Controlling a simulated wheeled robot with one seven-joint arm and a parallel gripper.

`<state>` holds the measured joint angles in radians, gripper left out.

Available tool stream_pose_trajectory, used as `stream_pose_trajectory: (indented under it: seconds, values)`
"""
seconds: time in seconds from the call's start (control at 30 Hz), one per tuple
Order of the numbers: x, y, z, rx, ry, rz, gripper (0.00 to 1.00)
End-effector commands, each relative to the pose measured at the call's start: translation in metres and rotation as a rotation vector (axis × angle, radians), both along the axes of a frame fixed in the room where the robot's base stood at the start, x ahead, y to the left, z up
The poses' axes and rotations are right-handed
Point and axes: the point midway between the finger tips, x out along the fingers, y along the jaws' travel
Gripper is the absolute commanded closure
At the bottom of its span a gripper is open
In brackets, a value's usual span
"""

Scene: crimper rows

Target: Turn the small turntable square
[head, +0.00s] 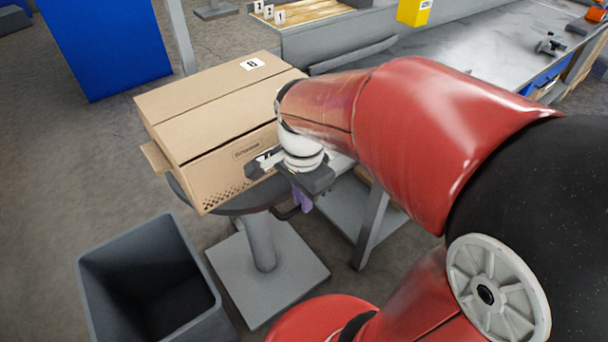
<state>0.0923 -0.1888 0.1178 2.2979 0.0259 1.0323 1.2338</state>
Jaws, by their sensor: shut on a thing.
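The small turntable (233,200) has a round dark top on a grey pedestal with a square base plate. A large cardboard box (215,115) covers most of the top, sits at an angle and overhangs the rim. My gripper (303,203) is at the turntable's right front rim, pointing down beside the box's near right corner. It is shut on a small part at the rim, seemingly the turntable's handle (283,214). A purple piece shows at the fingertips. My wrist and arm hide part of the contact, so the exact hold is unclear.
An open grey bin (150,285) stands on the floor at the front left, close to the pedestal. A grey workbench (470,60) runs along the back right. A blue panel (105,45) stands at the back left. Floor left of the turntable is clear.

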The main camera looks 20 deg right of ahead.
Motion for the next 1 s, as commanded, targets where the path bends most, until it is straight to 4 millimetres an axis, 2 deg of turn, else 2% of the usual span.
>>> stream_pose_trajectory:
  seconds: [0.3, 0.77, 0.8, 0.83, 1.0]
  values:
    - [-0.0021, 0.0085, 0.002, 0.0, -0.008, -0.049, 1.0]
    - [-0.0022, 0.0094, 0.0021, -0.001, -0.008, -0.055, 1.0]
    - [-0.0022, 0.0094, 0.0022, 0.0, -0.007, -0.055, 0.84]
    - [-0.0022, 0.0094, 0.0021, 0.0, -0.007, -0.055, 0.8]
    - [-0.0029, 0.0096, 0.0012, 0.0, -0.004, -0.053, 0.8]
